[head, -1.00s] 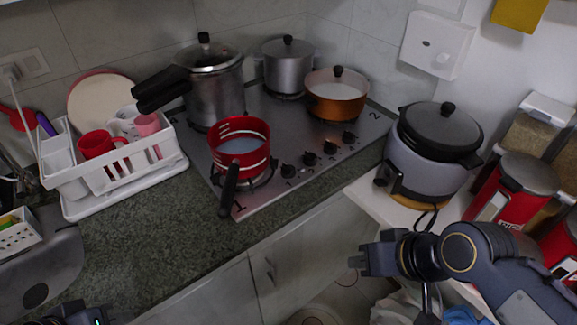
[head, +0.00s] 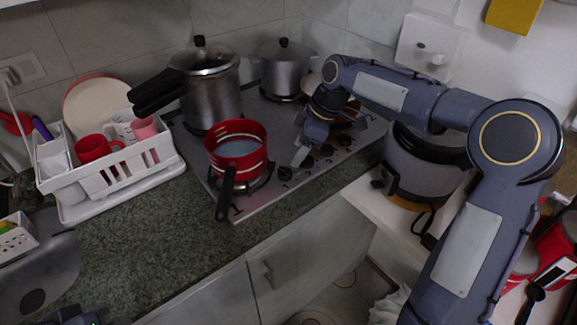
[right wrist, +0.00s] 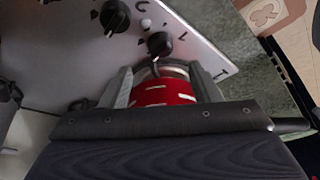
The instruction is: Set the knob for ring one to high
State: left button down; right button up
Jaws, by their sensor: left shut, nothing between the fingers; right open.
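The black knob nearest the mark 1 (head: 285,173) is at the near left end of a row of several knobs on the steel hob. A red saucepan (head: 238,143) stands on the burner beside it. My right gripper (head: 312,145) is open above the knob row, with nothing held. In the right wrist view, the knob nearest the 1 (right wrist: 159,43) shows just beyond the open fingers, and the red saucepan (right wrist: 165,93) shows between them. The knob's setting cannot be read. My left gripper (head: 75,318) is shut and empty at the bottom left edge, mostly cut off.
A pressure cooker (head: 212,92) and a steel pot (head: 284,68) stand at the back of the hob. My right arm partly hides the orange pot and the rice cooker (head: 415,170). A white dish rack (head: 115,175) stands left. The counter (head: 150,240) in front is clear.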

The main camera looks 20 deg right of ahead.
aim_at(287, 169)
jog(key=x, duration=0.7)
jog(key=shift+a+f, duration=0.1)
jog(key=shift+f, duration=0.1)
jog(key=c, duration=1)
jog(key=m+b, duration=0.1)
jog(key=m, duration=0.1)
jog(key=m+t+b, duration=0.1)
jog(key=shift+s+a+m+h, duration=0.15)
jog(key=shift+s+m+h, duration=0.05)
jog(key=shift+m+h, duration=0.2)
jog(key=m+t+h+b, duration=0.1)
jog(key=m+b, duration=0.1)
jog(key=m, duration=0.1)
jog(key=shift+a, duration=0.1)
jog(key=shift+s+m+t+h+b, duration=0.1)
jog(key=shift+m+t+h+b, duration=0.3)
jog(key=shift+m, duration=1.2)
